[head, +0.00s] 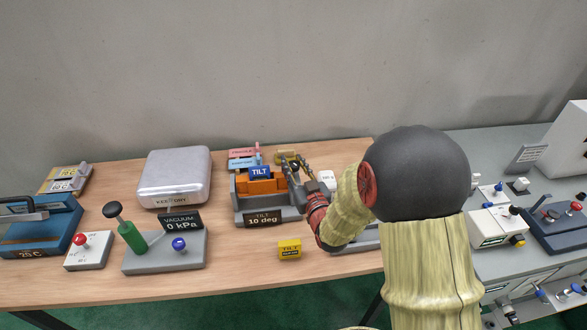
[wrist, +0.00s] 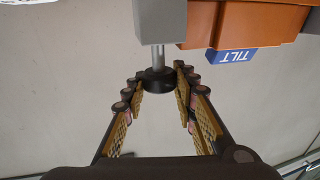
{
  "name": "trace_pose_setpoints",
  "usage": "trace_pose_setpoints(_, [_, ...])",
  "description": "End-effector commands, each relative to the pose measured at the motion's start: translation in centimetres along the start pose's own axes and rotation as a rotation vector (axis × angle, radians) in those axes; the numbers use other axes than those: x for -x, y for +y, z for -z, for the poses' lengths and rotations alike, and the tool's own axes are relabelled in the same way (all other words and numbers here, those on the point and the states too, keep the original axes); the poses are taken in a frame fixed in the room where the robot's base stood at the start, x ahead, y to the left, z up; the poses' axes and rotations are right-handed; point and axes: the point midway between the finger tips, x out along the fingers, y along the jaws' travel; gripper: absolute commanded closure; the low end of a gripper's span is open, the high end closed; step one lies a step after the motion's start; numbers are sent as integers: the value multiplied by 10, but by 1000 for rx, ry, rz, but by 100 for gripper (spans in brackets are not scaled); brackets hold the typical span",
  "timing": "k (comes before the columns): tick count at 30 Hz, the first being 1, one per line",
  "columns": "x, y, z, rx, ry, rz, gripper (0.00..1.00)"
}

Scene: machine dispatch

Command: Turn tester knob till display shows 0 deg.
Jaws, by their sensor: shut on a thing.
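The tilt tester (head: 243,206) stands on the wooden table in the head view, with an orange cradle (head: 262,185) and a blue TILT label (head: 259,172). The black knob (wrist: 159,80) shows in the wrist view on a metal shaft from a grey block. My gripper (wrist: 159,84) is shut on the knob, a finger on each side. In the head view my gripper (head: 302,176) is at the tester's right side, and my arm partly hides that area. The orange cradle (wrist: 240,20) also shows in the wrist view.
A yellow TILT block (head: 290,250) lies in front of the tester. A vacuum device (head: 165,252) with a green pump and a silver case (head: 175,178) stand to the left. Pink and blue tags (head: 242,158) are behind the tester.

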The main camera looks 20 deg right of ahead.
Motion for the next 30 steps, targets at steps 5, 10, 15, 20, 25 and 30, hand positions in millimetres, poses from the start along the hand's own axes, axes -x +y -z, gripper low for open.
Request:
trace_pose_setpoints(5, [0,-5,-3,0,2,-130,97])
trace_pose_setpoints(10, [-1,-5,-2,-1,1,-262,97])
trace_pose_setpoints(15, [-1,-4,-1,-1,1,-383,97])
trace_pose_setpoints(20, [-1,-3,-1,0,0,-480,97])
trace_pose_setpoints(25, [-1,-1,0,0,0,-556,97])
trace_pose_setpoints(30, [-1,-1,1,-1,2,-603,97])
